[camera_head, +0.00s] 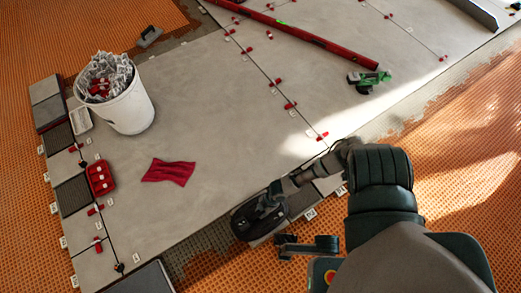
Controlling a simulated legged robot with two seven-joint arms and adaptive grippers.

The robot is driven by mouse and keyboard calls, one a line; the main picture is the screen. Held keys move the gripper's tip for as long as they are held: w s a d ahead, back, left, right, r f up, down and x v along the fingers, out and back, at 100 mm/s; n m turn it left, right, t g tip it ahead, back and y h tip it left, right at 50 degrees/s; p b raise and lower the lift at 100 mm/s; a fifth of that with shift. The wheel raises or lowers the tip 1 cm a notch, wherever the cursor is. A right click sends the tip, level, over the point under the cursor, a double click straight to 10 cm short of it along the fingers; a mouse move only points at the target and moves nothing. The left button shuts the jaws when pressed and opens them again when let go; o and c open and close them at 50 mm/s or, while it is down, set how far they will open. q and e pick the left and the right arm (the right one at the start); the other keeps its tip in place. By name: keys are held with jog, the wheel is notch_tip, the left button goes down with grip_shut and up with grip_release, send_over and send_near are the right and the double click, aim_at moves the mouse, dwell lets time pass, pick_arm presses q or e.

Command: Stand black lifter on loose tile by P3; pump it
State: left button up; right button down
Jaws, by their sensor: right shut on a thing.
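My right arm comes in from the lower right, and its gripper (277,193) is shut on the black lifter (245,222). The lifter is a dark round suction cup with a handle, low over the bottom edge of the large grey tile field. A small grey tile (266,236) shows partly beneath and beside it; the lifter and gripper hide much of it. I cannot tell whether the cup touches the tile. Small white labels, such as one (310,214) right of the lifter, are too small to read. My left gripper is not in view.
A white bucket (130,108) of clips stands at the left. A red tray (100,178) and red cloth (168,171) lie nearby. A long red level (310,38) and a green tool (368,78) lie farther back. Red wedges line the joints.

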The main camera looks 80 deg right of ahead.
jog(key=c, duration=1)
grip_release()
jog(key=shift+c, duration=0.2)
jog(key=shift+o, duration=0.7)
